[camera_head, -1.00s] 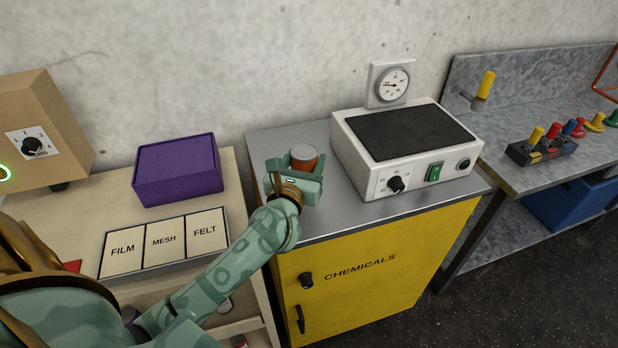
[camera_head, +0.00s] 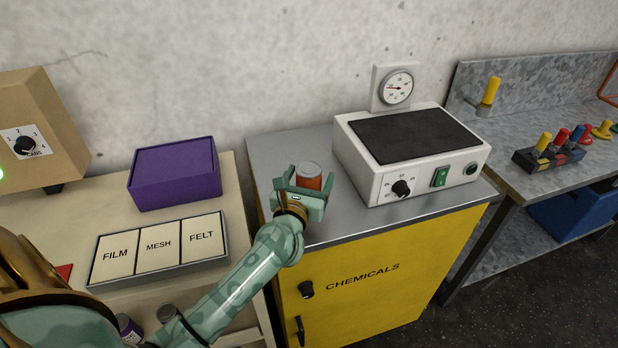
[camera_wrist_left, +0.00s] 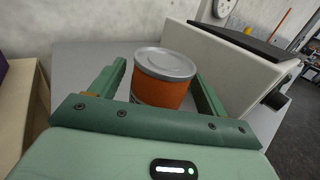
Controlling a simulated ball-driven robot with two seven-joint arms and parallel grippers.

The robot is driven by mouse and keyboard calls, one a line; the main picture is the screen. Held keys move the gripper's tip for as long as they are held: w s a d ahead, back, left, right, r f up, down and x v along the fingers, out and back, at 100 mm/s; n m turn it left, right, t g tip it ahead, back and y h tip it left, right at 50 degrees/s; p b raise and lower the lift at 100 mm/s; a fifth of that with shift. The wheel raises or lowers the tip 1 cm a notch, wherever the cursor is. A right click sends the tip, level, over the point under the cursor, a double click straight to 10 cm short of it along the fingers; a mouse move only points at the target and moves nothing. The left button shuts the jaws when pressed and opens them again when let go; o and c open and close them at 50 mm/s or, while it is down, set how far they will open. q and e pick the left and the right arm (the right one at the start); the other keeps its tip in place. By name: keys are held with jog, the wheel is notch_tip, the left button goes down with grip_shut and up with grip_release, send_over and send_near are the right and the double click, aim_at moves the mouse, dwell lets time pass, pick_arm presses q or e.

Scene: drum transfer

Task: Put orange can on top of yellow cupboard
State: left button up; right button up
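The orange can (camera_head: 309,182), with a grey lid, is upright over the grey top of the yellow cupboard (camera_head: 352,290), near its front left part. Its base is hidden by my gripper, so I cannot see its contact with the top. My left gripper (camera_head: 306,184) has its fingers on either side of the can. In the left wrist view the can (camera_wrist_left: 162,90) sits between the spread fingers (camera_wrist_left: 158,88), with a narrow gap visible beside it. My right gripper is not in view.
A white hotplate box (camera_head: 415,160) stands on the cupboard just right of the can. At left, a beige bench holds a purple box (camera_head: 175,173) and a FILM/MESH/FELT tray (camera_head: 160,268). A metal workbench (camera_head: 535,175) is at right. The cupboard top behind the can is clear.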

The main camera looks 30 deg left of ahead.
pick_arm(q)
jog(key=shift+r, duration=0.1)
jog(key=shift+s+r, duration=0.1)
jog(key=shift+s, duration=0.05)
jog(key=v, duration=1.1)
jog(key=shift+s, duration=0.1)
jog(key=shift+s+d, duration=0.15)
jog(key=shift+s, duration=0.15)
jog(key=shift+r, duration=0.1)
